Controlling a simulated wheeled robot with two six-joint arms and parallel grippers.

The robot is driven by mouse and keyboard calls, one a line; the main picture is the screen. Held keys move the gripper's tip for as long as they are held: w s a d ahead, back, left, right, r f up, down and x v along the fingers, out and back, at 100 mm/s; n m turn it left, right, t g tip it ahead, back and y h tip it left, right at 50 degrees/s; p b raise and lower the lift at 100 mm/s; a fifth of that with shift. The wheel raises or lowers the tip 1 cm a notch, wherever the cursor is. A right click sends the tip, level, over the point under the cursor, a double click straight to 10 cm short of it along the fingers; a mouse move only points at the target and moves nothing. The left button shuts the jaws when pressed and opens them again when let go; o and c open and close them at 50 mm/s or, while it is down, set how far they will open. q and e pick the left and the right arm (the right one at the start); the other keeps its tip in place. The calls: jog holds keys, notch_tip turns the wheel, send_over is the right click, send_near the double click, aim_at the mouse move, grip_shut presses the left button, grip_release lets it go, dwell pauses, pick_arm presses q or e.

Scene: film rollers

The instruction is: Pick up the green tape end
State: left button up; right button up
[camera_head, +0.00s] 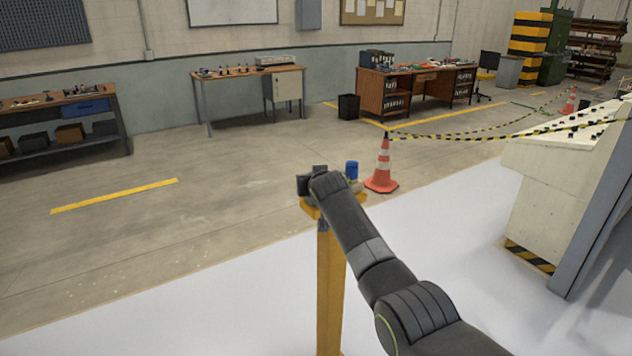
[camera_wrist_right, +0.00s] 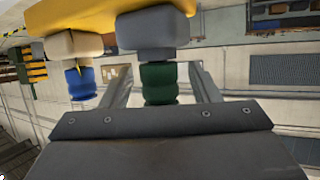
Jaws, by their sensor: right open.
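The green tape end (camera_wrist_right: 158,84) is a ridged dark green piece below a grey block (camera_wrist_right: 153,32) in the right wrist view. My right gripper (camera_wrist_right: 161,76) is open, with one finger on each side of the green tape end. I cannot tell whether either finger touches it. A blue end (camera_wrist_right: 80,84) of similar shape is to the left, outside the fingers. In the head view, a blue end (camera_head: 351,169) shows on top of the yellow post (camera_head: 330,290), and my right arm hides the green one. My left gripper is not in view.
An orange and white cone (camera_head: 383,170) with black-and-yellow tape stands behind the post. A pale control console (camera_head: 550,185) is at the right. Workbenches (camera_head: 250,75) line the back wall. The floor left of the post is clear.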

jog(key=c, duration=1.2)
notch_tip(320, 180, up, 9)
jog(key=b, duration=0.2)
jog(key=shift+b, duration=0.4)
jog(key=shift+r, duration=0.5)
